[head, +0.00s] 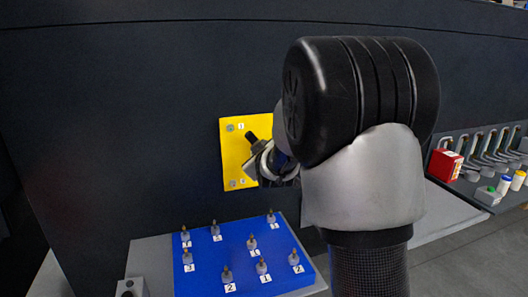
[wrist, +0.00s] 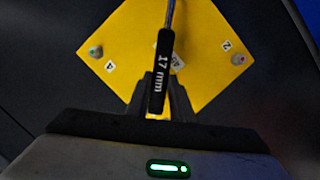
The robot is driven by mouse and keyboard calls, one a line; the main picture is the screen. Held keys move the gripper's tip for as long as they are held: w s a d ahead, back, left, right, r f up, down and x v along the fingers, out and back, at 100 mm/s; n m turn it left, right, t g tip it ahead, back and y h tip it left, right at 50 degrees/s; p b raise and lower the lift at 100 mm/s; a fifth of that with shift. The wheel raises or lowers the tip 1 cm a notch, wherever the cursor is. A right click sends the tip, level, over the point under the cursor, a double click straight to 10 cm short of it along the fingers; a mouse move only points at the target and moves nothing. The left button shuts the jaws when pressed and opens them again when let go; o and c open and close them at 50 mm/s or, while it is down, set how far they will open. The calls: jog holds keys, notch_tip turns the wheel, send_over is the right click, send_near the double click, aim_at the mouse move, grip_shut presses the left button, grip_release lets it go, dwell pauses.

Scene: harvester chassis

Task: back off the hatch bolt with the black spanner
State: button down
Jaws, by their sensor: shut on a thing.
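The black spanner (wrist: 160,72), marked "17 mm", is held by its handle in my gripper (wrist: 158,100). Its metal shaft runs up out of the top of the wrist view, so its head is not seen. Behind it is the yellow hatch plate (wrist: 118,38), with a bolt (wrist: 95,51) by label 4 and a bolt (wrist: 238,59) by label 2. In the head view my gripper (head: 262,160) is in front of the yellow plate (head: 233,155), partly hidden by my arm. A bolt (head: 230,127) shows by label 1. I cannot tell whether the spanner touches any bolt.
A blue board (head: 205,275) with several numbered upright bolts lies on a grey surface below the plate. The dark chassis wall (head: 110,120) surrounds the plate. At right, a tool rack (head: 480,145) holds several tools, with a red box (head: 445,165) and small bottles (head: 510,182) nearby.

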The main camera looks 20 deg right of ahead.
dwell(0.3)
jog(key=shift+a+f+n+h+b, duration=0.3)
jog(key=shift+a+f+n+b, duration=0.55)
jog(key=shift+a+f, duration=0.3)
jog(key=shift+a+f+n+t+b, duration=0.4)
jog(key=shift+a+f+n+b, duration=0.25)
jog(key=shift+a+f, duration=0.45)
jog(key=shift+d+f, duration=0.1)
jog(key=shift+d, duration=0.05)
jog(key=shift+a+f+n+h+b, duration=0.2)
jog(key=shift+a+f+n+b, duration=0.2)
jog(key=shift+f, duration=0.3)
jog(key=shift+a+f+n+h+b, duration=0.2)
jog(key=shift+a+f+n+b, duration=0.15)
jog(key=shift+f, duration=0.35)
